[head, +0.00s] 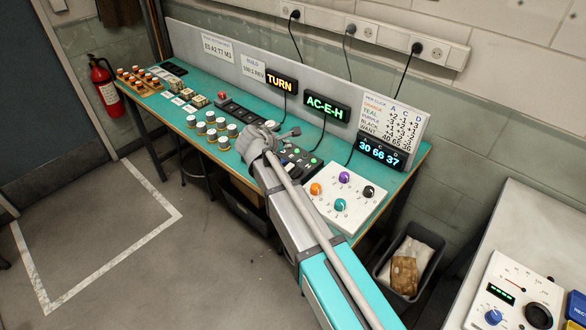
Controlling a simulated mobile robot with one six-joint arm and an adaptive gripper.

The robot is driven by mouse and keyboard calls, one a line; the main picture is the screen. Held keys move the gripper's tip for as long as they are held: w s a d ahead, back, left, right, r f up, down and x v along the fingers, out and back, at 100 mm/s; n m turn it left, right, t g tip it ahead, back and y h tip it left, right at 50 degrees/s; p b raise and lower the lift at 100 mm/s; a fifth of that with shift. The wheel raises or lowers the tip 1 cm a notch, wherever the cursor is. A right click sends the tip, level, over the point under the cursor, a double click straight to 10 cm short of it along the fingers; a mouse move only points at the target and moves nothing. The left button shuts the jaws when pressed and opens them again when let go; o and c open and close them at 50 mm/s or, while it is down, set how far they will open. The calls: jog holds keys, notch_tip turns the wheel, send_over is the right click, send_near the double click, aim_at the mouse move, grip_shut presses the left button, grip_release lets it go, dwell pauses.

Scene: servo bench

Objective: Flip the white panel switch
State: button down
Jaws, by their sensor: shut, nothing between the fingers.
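A white panel (330,207) with orange, purple, teal and black knobs lies on the right part of the teal bench. A second white panel (490,277) with a green display, a blue knob and a large dial is at the lower right. I cannot make out a switch clearly on either one. My gripper (292,133) is over the middle of the bench, left of and beyond the knob panel. Its fingers are shut and empty and point right. My arm hides part of the bench and the left edge of the knob panel.
Lit displays reading TURN (280,83), AC-E-H (325,107) and 30 66 37 (381,152) line the back. A grey bin (429,243) stands between the benches.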

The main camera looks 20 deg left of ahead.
aim_at(289, 166)
jog(key=shift+w+d+f+b, duration=0.1)
jog(key=shift+w+f+b, duration=0.05)
jog(key=shift+f+b, duration=1.05)
jog(key=shift+w+d+f+b, duration=0.1)
jog(key=shift+w+f+b, duration=0.1)
jog(key=shift+f+b, duration=1.05)
jog(key=shift+w+d+f+b, duration=0.1)
jog(key=shift+w+f+b, duration=0.05)
jog(key=shift+f+b, duration=1.05)
jog(key=shift+a+f, duration=0.1)
jog(key=shift+f, duration=0.15)
jog(key=shift+w+f, duration=0.2)
jog(key=shift+f, duration=0.05)
jog(key=shift+f+b, duration=0.35)
jog(key=shift+b, duration=0.25)
jog(key=shift+r, duration=0.1)
jog(key=shift+r+p, duration=0.7)
jog(key=shift+p, duration=0.1)
